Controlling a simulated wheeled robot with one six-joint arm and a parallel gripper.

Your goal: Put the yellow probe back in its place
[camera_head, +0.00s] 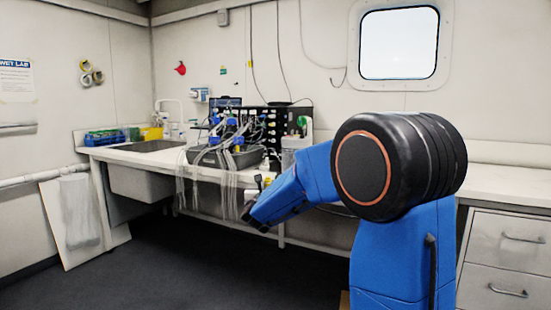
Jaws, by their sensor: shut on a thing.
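My gripper (257,196) is at the end of my blue arm, in front of the bench edge near the middle of the view. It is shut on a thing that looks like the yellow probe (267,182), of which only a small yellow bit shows. The rest of the probe is hidden or too small to make out. Behind my gripper, a dark tray (236,159) of bottles with blue caps and several clear tubes stands on the bench. I cannot tell which spot is the probe's place.
The white bench (140,157) runs along the back wall, with a sink (152,146) at left. Clear tubes (228,190) hang over its front edge, close to my gripper. Drawers (505,250) stand at right. A board (78,212) leans at left. The dark floor is clear.

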